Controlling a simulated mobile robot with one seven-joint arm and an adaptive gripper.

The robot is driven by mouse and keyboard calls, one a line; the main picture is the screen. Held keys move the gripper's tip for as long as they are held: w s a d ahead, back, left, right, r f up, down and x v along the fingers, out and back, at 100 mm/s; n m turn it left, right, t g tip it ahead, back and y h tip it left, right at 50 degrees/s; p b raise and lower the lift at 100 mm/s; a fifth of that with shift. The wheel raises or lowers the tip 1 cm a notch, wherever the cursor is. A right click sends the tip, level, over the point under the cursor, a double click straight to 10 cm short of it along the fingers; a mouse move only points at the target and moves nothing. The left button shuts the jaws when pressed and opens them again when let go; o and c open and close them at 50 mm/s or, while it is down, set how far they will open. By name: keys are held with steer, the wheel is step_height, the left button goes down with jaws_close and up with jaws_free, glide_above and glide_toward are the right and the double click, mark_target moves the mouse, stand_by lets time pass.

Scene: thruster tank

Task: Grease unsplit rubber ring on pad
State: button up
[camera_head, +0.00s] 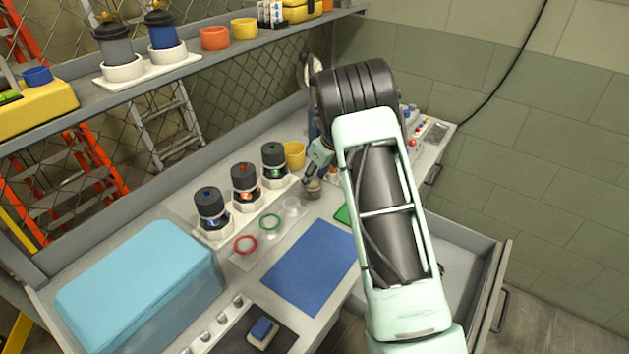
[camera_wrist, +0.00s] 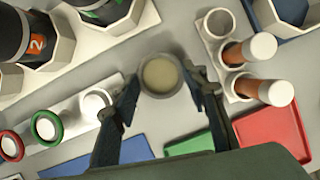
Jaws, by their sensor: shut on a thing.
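My gripper (camera_wrist: 163,88) is closed around a small round grey pot (camera_wrist: 160,94) filled with a beige paste. The pot also shows below the gripper in the head view (camera_head: 312,190). I cannot tell whether it touches the bench. A red ring (camera_head: 246,253) and a green ring (camera_head: 270,230) sit around white pegs on a pale strip, left of the gripper. A third white peg (camera_wrist: 93,103) nearest the gripper has no ring. A flat blue pad (camera_head: 310,262) lies in front of the strip. I cannot tell whether either ring is split.
Several dark-capped canisters (camera_head: 246,182) stand in white holders behind the rings. A yellow cup (camera_head: 294,155) is beside them. A light blue box (camera_head: 140,275) fills the left bench. Orange white-capped tubes (camera_wrist: 265,91) and a red tray (camera_wrist: 270,130) are right of the gripper. An open drawer (camera_head: 470,280) juts out right.

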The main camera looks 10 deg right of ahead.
steer(key=shift+f+n+g, duration=0.1)
steer(key=shift+n+g, duration=0.2)
steer(key=shift+n, duration=0.7)
steer(key=shift+m+p, duration=0.85)
steer(key=shift+m, duration=0.25)
steer(key=shift+m+t+h+p, duration=0.4)
steer(key=shift+m+h+p, duration=0.1)
steer(key=shift+m+p, duration=0.5)
steer(key=shift+a, duration=0.1)
steer(key=shift+r+p, duration=1.4)
steer(key=shift+r, duration=1.6)
